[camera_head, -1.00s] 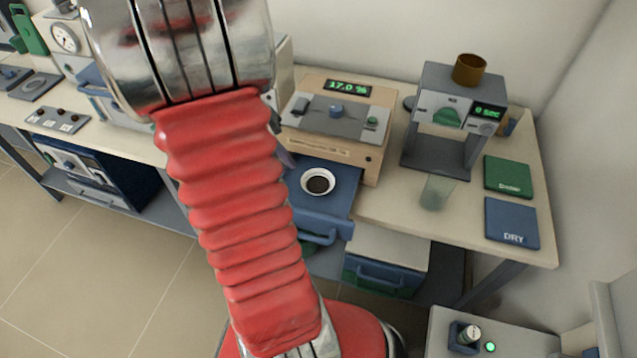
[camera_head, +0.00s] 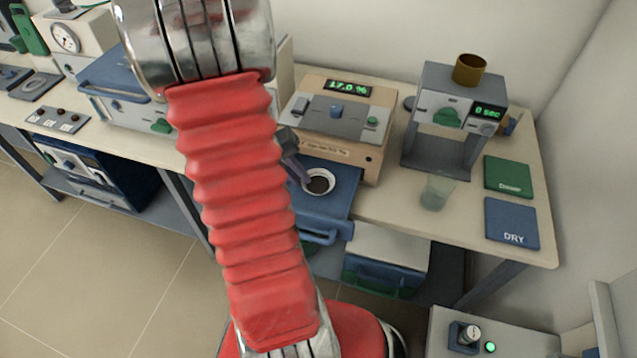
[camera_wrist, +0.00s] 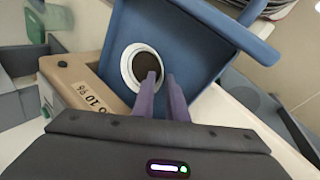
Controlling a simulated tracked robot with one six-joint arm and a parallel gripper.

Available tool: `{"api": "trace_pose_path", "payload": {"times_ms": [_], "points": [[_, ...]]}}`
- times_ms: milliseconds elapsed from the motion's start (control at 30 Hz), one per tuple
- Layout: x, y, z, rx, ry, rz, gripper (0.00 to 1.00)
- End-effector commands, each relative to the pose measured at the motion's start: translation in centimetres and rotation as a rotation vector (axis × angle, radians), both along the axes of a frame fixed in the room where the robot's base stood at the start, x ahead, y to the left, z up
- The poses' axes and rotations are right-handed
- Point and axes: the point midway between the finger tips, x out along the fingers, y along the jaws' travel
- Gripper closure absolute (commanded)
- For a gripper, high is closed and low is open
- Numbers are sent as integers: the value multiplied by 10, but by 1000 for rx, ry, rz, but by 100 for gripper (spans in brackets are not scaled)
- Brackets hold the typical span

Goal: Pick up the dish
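The dish (camera_head: 327,190) is small, round and white, with dark material inside. It sits on the blue pulled-out tray (camera_head: 330,212) below the device reading 17.0 %. In the wrist view the dish (camera_wrist: 127,72) lies just ahead of my purple fingers. My gripper (camera_wrist: 161,76) is open, with a narrow empty gap between the fingers. The left finger's tip overlaps the dish's right part in the picture; the right finger's tip lies outside the rim, over the tray. In the head view the gripper (camera_head: 304,178) is at the dish's left edge. I cannot tell whether they touch.
The beige device (camera_head: 345,130) stands right behind the tray. To the right are a grey stand (camera_head: 455,85) with a brown cup, a clear beaker (camera_head: 436,192), a green pad (camera_head: 508,175) and a blue DRY pad (camera_head: 511,222). A blue-fronted drawer unit (camera_head: 385,272) is below.

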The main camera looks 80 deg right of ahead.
Motion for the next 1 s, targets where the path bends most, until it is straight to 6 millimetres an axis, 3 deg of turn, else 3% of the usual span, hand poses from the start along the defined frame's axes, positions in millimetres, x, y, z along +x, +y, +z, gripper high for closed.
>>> {"api": "trace_pose_path", "payload": {"times_ms": [600,800,1000], "points": [[-3,-1,-4,-1,-1,-2,88],[-3,-1,-4,-1,-1,-2,100],[-3,-1,-4,-1,-1,-2,100]]}}
